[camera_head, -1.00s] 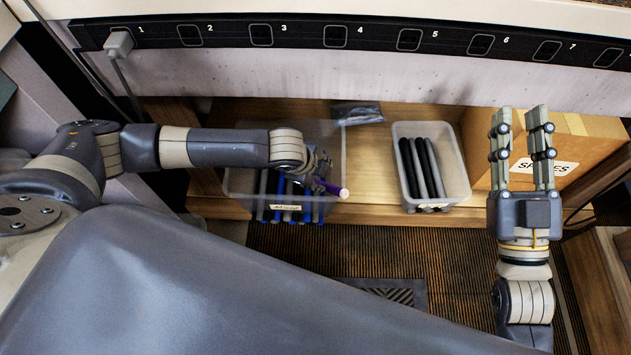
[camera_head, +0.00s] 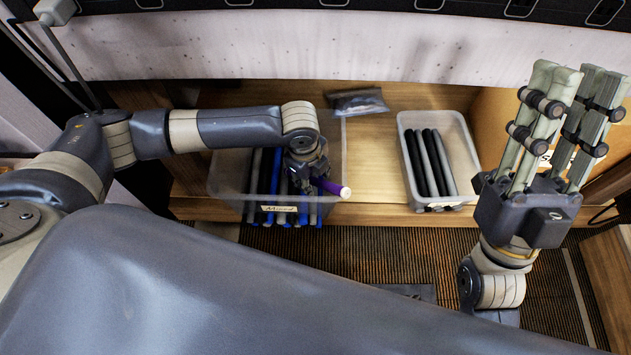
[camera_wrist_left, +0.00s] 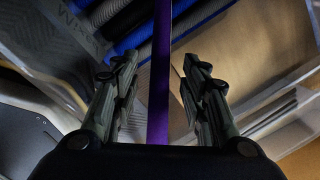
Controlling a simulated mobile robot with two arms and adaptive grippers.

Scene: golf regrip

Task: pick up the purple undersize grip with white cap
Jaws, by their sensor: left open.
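The purple grip with a white cap (camera_head: 332,188) lies over the right side of the left clear bin, its white end pointing right past the bin wall. In the left wrist view the purple grip (camera_wrist_left: 159,75) runs lengthwise between the two open fingers, with a gap on each side. My left gripper (camera_head: 308,180) is over the bin's right part, its fingers partly hidden by the wrist in the head view. It also shows open in the left wrist view (camera_wrist_left: 160,88). My right gripper (camera_head: 573,95) is raised at the right, fingers apart and empty.
The left clear bin (camera_head: 222,190) holds several blue, grey and black grips. A plastic packet (camera_head: 358,102) lies behind on the wooden shelf (camera_head: 372,160). A cardboard box (camera_head: 495,115) stands behind my right gripper.

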